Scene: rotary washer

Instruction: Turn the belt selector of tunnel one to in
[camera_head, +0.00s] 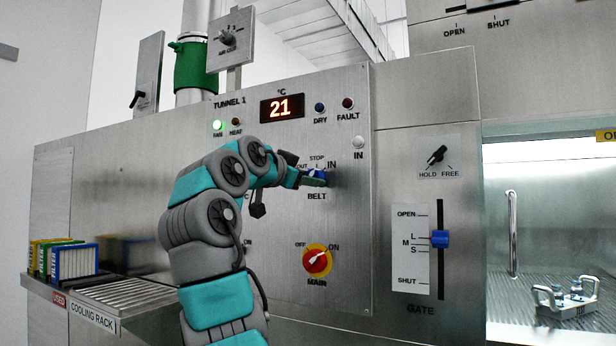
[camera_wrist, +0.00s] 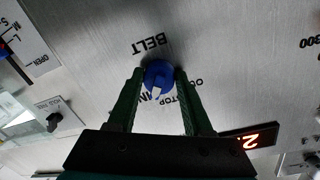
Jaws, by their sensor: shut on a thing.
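The belt selector (camera_wrist: 158,73) is a blue round knob with a white pointer, on the steel panel of tunnel one above the word BELT. In the head view the belt selector (camera_head: 317,173) is partly covered by my gripper (camera_head: 313,178). In the wrist view, which is upside down, the green fingers of my gripper (camera_wrist: 159,76) sit on either side of the knob and are shut on it. The white pointer faces the side with the STOP and IN labels. My fingers partly hide these labels, and I cannot tell its exact setting.
The red and yellow main switch (camera_head: 317,262) is below the belt selector. The gate slider (camera_head: 440,239) with its blue handle is to the right, under the hold/free knob (camera_head: 437,156). A cooling rack (camera_head: 115,294) with filters (camera_head: 73,261) is at the left.

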